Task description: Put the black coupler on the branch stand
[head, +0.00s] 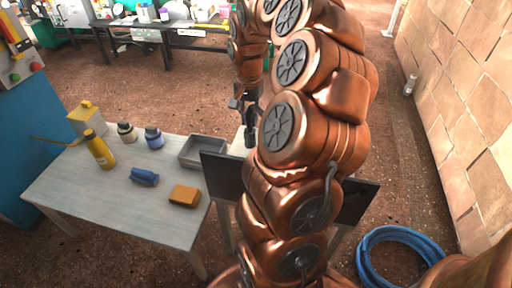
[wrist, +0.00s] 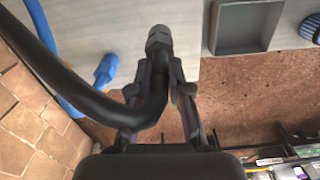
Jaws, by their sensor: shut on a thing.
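The black coupler (wrist: 158,38) is between the fingertips of my gripper (wrist: 158,80) in the wrist view, with a black hose (wrist: 60,75) curving away from it to the upper left. The gripper is shut on the coupler, which is over or near a pale tabletop (wrist: 110,25); I cannot tell whether it touches. I cannot make out the branch stand for sure; my arm hides much of that area.
A blue hose end (wrist: 105,70) lies left of the gripper. A grey tray (head: 202,152), orange block (head: 184,195), blue item (head: 144,177) and yellow bottle (head: 99,150) are on the left table (head: 95,205). A blue hose coil (head: 365,250) lies by the stone wall (head: 455,120).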

